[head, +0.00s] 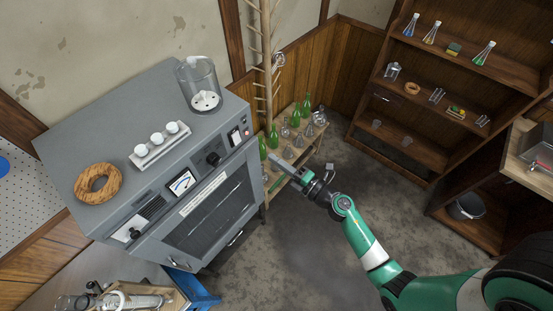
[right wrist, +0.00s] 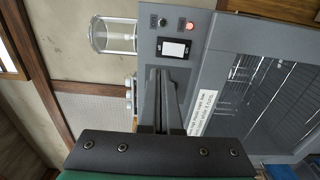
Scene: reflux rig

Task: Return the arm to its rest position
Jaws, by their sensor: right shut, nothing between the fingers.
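My right arm, green and white, reaches in from the lower right in the head view. My right gripper (head: 277,161) is shut and empty, its grey fingers pointing left toward the front of the grey oven (head: 120,115). The fingers hide part of the panel. I cannot tell the exact gap to it. My left gripper is not in view.
On the oven stand a glass vessel (head: 198,85), a rack of white-capped items (head: 160,145) and a cork ring (head: 97,183). Green bottles (head: 272,137) and flasks stand on a low wooden shelf behind the gripper. A wooden shelf unit (head: 420,170) is at right. The floor between is clear.

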